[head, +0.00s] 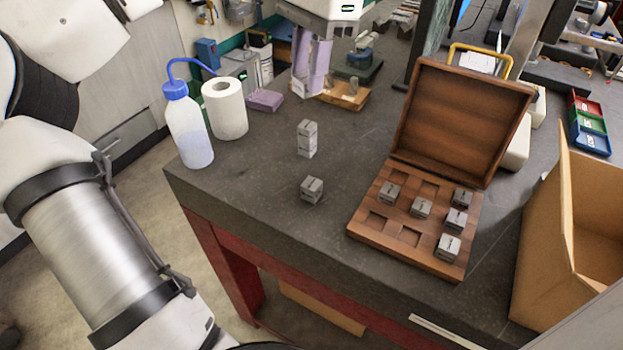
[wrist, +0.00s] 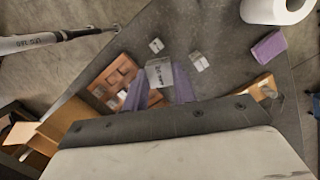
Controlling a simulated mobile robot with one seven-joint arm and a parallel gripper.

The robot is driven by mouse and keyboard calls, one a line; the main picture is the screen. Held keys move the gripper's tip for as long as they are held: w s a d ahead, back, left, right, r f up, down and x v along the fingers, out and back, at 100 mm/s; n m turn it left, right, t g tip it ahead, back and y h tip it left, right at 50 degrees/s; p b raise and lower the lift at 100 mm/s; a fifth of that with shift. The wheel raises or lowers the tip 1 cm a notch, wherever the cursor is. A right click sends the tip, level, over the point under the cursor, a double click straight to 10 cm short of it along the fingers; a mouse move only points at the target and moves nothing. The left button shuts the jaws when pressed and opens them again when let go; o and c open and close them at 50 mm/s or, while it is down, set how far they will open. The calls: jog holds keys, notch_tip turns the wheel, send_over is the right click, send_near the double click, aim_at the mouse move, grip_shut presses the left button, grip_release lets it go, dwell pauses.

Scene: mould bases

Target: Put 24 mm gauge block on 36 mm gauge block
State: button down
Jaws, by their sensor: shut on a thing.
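My gripper (head: 309,88), with its lavender fingers, is raised over the far part of the bench. In the wrist view it is shut on a steel gauge block (wrist: 160,72) with dark marking that I cannot read surely. The head view does not show the held block clearly. On the bench, two gauge blocks stand stacked (head: 307,139); the stack also shows in the wrist view (wrist: 198,61). A single gauge block (head: 312,189) lies nearer the front edge and also shows in the wrist view (wrist: 156,45). Their sizes are too small to read.
An open wooden case (head: 366,233) holds several gauge blocks and some empty pockets at right; its lid stands up behind. A wash bottle (head: 188,130) and paper roll (head: 225,108) stand at left. A cardboard box (head: 560,240) is far right. Bench around the loose blocks is clear.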

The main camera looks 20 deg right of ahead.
aim_at(311, 185)
jog(key=n, duration=0.1)
jog(key=s+r+n, duration=0.1)
jog(key=n, duration=0.1)
jog(key=r+n, duration=0.1)
jog(key=n, duration=0.1)
jog(key=shift+s+r+g, duration=0.15)
jog(key=shift+s+g, duration=0.1)
jog(key=shift+g, duration=0.05)
notch_tip(311, 185, down, 20)
jog(key=shift+r+b, duration=0.1)
jog(key=shift+b, duration=0.3)
jog(key=c, duration=1.1)
grip_release()
jog(key=r, duration=0.4)
jog(key=d+r, duration=0.1)
jog(key=r, duration=0.3)
jog(key=w+r, duration=0.1)
jog(key=r, duration=0.3)
jog(key=shift+d, duration=0.15)
jog(key=shift+h, duration=0.3)
